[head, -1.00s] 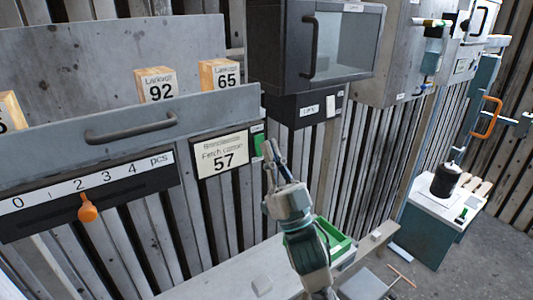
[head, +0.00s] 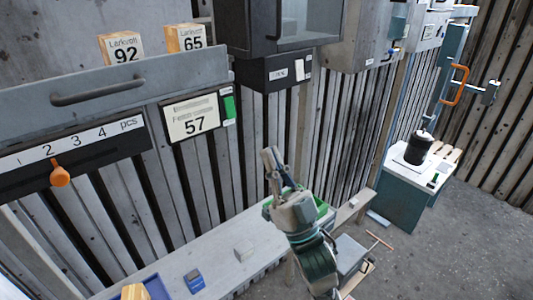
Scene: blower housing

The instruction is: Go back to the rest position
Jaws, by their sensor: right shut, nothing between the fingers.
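My right gripper (head: 272,168) is in the middle of the head view, with its fingers pointing up and closed on nothing. It is in front of the slatted wall, below and to the right of the panel reading 57 (head: 194,120), and apart from it. A green button (head: 229,107) sits at the right edge of that panel. My left gripper is not in view.
A grey bench (head: 215,262) runs below, with a blue item (head: 194,280), a small light block (head: 243,251) and a green tray (head: 322,206) partly hidden by my arm. An orange slider knob (head: 60,176) is at left. A white table (head: 400,173) holds a black canister (head: 418,148).

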